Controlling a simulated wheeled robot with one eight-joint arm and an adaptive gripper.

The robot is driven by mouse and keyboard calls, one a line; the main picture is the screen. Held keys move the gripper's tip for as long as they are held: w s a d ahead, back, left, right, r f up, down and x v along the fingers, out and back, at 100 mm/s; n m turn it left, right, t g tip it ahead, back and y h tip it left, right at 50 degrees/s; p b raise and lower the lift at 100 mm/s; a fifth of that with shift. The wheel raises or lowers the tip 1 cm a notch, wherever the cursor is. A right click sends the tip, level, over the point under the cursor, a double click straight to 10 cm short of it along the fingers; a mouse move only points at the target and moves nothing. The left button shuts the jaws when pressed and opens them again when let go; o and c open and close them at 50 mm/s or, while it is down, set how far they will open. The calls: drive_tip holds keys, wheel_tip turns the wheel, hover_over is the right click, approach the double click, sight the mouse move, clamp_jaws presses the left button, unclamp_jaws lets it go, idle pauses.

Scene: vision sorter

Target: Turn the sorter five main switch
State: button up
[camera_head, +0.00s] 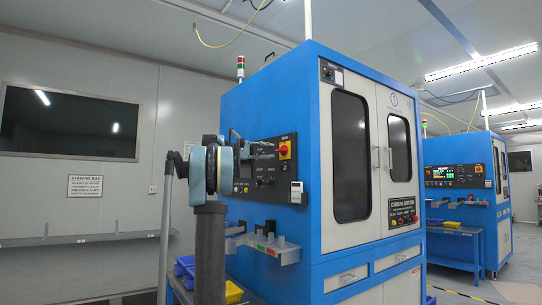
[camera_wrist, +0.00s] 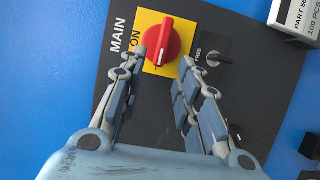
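The main switch (camera_head: 284,150) is a red rotary knob on a yellow plate, high on the dark control panel (camera_head: 268,182) on the side of the blue cabinet. In the wrist view the red knob (camera_wrist: 163,38) shows at top centre, beside the words MAIN and ON. A small white mark is at its lower end. My gripper (camera_wrist: 163,60) is open, its two fingers apart and pointing at the panel. The fingertips lie on either side of the knob's lower end in the picture. Whether they touch it I cannot tell. In the head view my gripper (camera_head: 262,149) is beside the panel.
A small keyed switch marked FREE (camera_wrist: 213,58) is close to my right finger. A white labelled box (camera_wrist: 295,20) is at the upper right. Below the panel, a grey shelf (camera_head: 272,255) sticks out. A second blue machine (camera_head: 465,158) stands at the right.

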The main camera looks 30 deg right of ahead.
drive_tip(key=v, duration=0.8)
drive_tip(key=shift+w+a, duration=0.15)
drive_tip(key=shift+a, duration=0.2)
drive_tip(key=shift+f, duration=0.1)
drive_tip(key=s+a+f+n+t+y, duration=0.1)
drive_tip(key=s+a+f+y, duration=0.4)
drive_tip(key=s+a+f, duration=0.6)
drive_tip(key=s+a+f+n+t+y, duration=0.1)
drive_tip(key=s+a+f+t+y, duration=0.3)
drive_tip(key=s+a+f, duration=0.8)
drive_tip(key=s+a+f+n+t+y, duration=0.1)
drive_tip(key=s+a+f+y, duration=0.7)
drive_tip(key=f, duration=3.4)
drive_tip(key=s+a+t, duration=0.1)
drive_tip(key=s+a, duration=0.2)
drive_tip(key=s, duration=0.4)
drive_tip(key=shift+n+t, duration=0.3)
drive_tip(key=shift+t, duration=0.1)
drive_tip(key=shift+a+f, duration=0.15)
drive_tip(key=shift+w+f, duration=0.15)
drive_tip(key=shift+w, duration=0.1)
drive_tip(key=shift+c, duration=0.5)
